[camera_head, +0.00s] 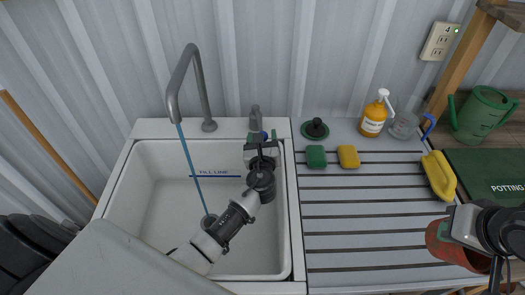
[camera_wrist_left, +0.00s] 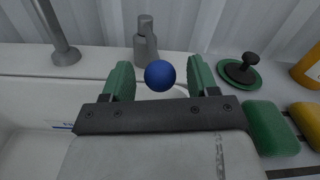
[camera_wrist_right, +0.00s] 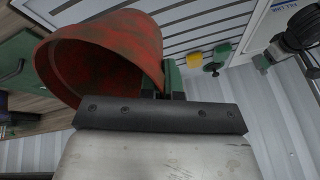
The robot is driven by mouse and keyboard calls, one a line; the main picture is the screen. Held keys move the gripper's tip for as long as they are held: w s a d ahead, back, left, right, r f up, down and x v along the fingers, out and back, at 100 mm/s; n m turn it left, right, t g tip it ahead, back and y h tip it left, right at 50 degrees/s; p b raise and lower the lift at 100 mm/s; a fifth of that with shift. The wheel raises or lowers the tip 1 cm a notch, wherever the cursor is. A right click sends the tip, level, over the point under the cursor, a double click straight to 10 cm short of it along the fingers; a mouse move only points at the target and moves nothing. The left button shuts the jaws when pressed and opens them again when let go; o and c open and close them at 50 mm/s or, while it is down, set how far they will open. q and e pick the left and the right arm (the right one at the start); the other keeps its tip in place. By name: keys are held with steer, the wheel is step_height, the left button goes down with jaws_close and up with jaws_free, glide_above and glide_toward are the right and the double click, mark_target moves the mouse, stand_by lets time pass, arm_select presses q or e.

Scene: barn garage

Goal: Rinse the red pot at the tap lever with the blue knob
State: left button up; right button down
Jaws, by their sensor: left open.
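The red pot (camera_head: 452,246) is at the right, over the right end of the drainboard. My right gripper (camera_head: 476,232) is shut on its wall; the pot also shows large and tilted in the right wrist view (camera_wrist_right: 95,55), with one finger hidden by it. The tap lever's blue knob (camera_wrist_left: 160,75) sits between the two green fingers of my left gripper (camera_head: 262,143), which is open. I cannot tell whether they touch it. The grey tap (camera_head: 185,75) arches over the sink, and a blue stream of water (camera_head: 190,165) falls from its spout.
The white sink (camera_head: 150,190) has a FILL LINE mark. The slatted drainboard (camera_head: 345,220) holds a green sponge (camera_head: 316,157), a yellow sponge (camera_head: 348,157), a plug (camera_head: 315,129), an orange bottle (camera_head: 374,117), a glass jar (camera_head: 404,126) and a yellow brush (camera_head: 439,175). A green watering can (camera_head: 484,115) stands right.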

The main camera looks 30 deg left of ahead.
arm_select(q)
steer(key=b+v, duration=0.1)
steer(key=v, duration=1)
steer(key=shift+r, duration=0.1)
